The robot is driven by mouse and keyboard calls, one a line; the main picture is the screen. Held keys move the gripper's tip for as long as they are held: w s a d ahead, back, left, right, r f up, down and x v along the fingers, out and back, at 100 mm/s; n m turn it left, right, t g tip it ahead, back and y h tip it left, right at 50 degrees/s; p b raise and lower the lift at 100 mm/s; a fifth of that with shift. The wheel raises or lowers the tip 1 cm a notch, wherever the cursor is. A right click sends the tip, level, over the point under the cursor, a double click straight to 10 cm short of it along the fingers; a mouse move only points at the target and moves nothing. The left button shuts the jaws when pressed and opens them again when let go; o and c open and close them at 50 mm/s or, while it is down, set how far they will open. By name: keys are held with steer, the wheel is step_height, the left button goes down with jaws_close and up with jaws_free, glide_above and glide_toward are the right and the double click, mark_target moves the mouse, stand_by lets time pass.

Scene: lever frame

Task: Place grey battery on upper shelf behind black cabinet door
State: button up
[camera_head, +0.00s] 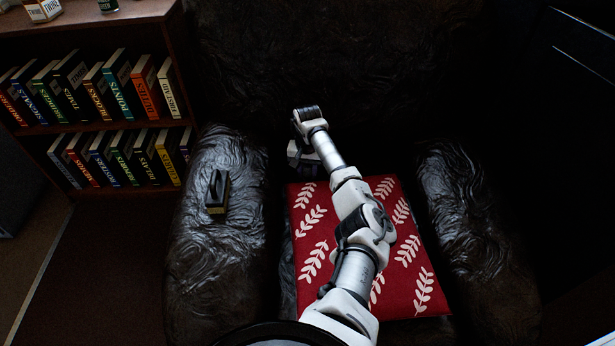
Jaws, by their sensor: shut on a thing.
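My arm reaches up from the bottom of the head view over a red cushion, and its wrist bends down near the chair's back. No grey battery shows clearly elsewhere. A dark panel (578,85) with pale lines stands at the far right; I cannot tell if it is the black cabinet door. No upper shelf behind it shows.
A dark, rough armchair has a left armrest (215,265) and a right armrest (470,220) flanking the red leaf-patterned cushion (312,225). A small black object (217,190) lies on the left armrest. A wooden bookcase (100,28) with several books stands at the upper left.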

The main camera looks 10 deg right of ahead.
mark_target(307, 177)
steer(key=shift+f, duration=1.4)
steer(key=shift+f, duration=0.15)
steer(key=o, duration=1.1)
